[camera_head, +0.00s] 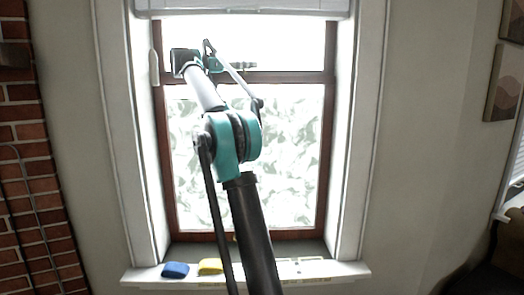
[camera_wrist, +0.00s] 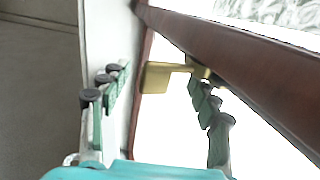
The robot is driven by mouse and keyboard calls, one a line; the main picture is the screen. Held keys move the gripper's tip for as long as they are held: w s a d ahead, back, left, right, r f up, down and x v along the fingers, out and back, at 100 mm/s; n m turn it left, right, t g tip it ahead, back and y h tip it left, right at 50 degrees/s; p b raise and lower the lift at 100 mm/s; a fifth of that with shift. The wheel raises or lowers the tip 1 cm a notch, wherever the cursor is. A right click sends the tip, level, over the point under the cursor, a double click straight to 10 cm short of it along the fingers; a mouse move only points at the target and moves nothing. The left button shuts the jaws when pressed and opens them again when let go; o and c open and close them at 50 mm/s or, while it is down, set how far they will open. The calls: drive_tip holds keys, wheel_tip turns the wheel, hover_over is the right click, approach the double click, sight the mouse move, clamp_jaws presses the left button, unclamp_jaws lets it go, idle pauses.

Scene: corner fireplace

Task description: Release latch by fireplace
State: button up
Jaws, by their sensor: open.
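A gold-coloured metal latch (camera_wrist: 160,77) shows in the wrist view beside the red-brown window frame. My gripper (camera_wrist: 158,76) is open, with one finger on each side of the latch. The left finger is apart from it, near the pale window surround. The right fingertip overlaps the latch's right end in the picture; I cannot tell whether they touch. In the head view my gripper (camera_head: 211,57) is raised to the window's middle rail, with its fingers small and partly washed out by glare. I cannot make out the gold latch there.
The window (camera_head: 247,160) has a raised blind (camera_head: 245,7) above. On the sill (camera_head: 340,268) lie a blue object (camera_head: 175,270) and a yellow object (camera_head: 210,266). A brick wall (camera_head: 32,190) stands at left, and a picture (camera_head: 505,80) hangs at right.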

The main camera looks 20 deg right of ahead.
drive_tip(key=d+n+t+y, duration=0.1)
drive_tip(key=n+t+y, duration=0.3)
drive_tip(key=t, duration=0.2)
drive_tip(key=w+d+n+t+y, duration=0.1)
drive_tip(key=n+t+y, duration=0.3)
drive_tip(key=n+t, duration=0.1)
drive_tip(key=w+d+n+t+y, duration=0.1)
drive_tip(key=d+n+t+y, duration=0.1)
drive_tip(key=n+t, duration=0.3)
drive_tip(key=shift+t+y, duration=0.8)
drive_tip(key=shift+y, duration=0.1)
drive_tip(key=a+v, duration=0.1)
drive_tip(key=v, duration=1.6)
wheel_tip(320, 180, down, 29)
drive_tip(key=s+d+m+g+h, duration=0.1)
drive_tip(key=d+g, duration=0.1)
drive_tip(key=g, duration=0.3)
drive_tip(key=shift+s+d+m+g+h, duration=0.15)
drive_tip(key=shift+m+g+h, duration=0.15)
drive_tip(key=shift+h, duration=0.1)
